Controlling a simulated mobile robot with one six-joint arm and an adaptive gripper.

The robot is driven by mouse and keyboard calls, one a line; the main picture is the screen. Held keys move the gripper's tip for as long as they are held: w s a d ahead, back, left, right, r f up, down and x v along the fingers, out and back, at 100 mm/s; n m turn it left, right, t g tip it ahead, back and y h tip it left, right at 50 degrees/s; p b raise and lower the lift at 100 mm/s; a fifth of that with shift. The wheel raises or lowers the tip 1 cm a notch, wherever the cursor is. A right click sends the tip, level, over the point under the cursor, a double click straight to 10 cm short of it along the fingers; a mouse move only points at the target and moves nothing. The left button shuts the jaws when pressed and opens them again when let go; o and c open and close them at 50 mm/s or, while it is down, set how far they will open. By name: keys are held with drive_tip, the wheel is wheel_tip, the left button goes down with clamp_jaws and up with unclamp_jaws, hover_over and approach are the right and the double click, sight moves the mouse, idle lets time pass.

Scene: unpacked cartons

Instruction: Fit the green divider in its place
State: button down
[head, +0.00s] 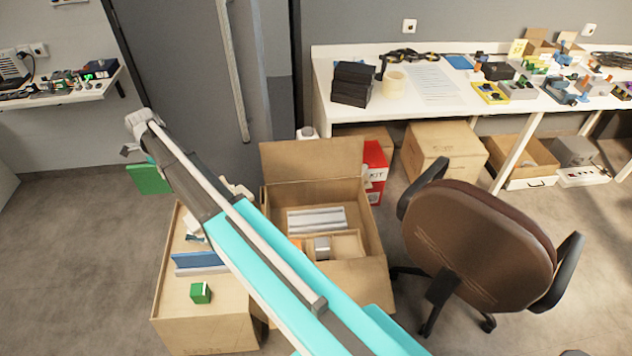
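A flat green panel, which looks like the green divider (149,180), shows left of my arm. Its right side runs behind the arm; it seems to be off the floor, but I cannot see what bears it. My gripper is hidden behind the arm, so its fingers and any grip do not show. The open carton (375,262) stands at centre with its back flap up. Pale grey ribbed pieces (317,220) and a small grey block (322,248) lie inside it. My arm covers its left part, and I cannot make out an empty divider place.
Left of the open carton, another carton (205,335) bears a blue panel (198,262) and a green cube (200,293). A brown chair (480,245) stands close on the right. A red box (374,170) is behind the open carton. Floor at left is clear.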

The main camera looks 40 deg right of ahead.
wheel_tip(320, 180, up, 22)
drive_tip(key=p, duration=2)
drive_tip(key=shift+f, duration=0.25)
drive_tip(key=shift+a, duration=0.1)
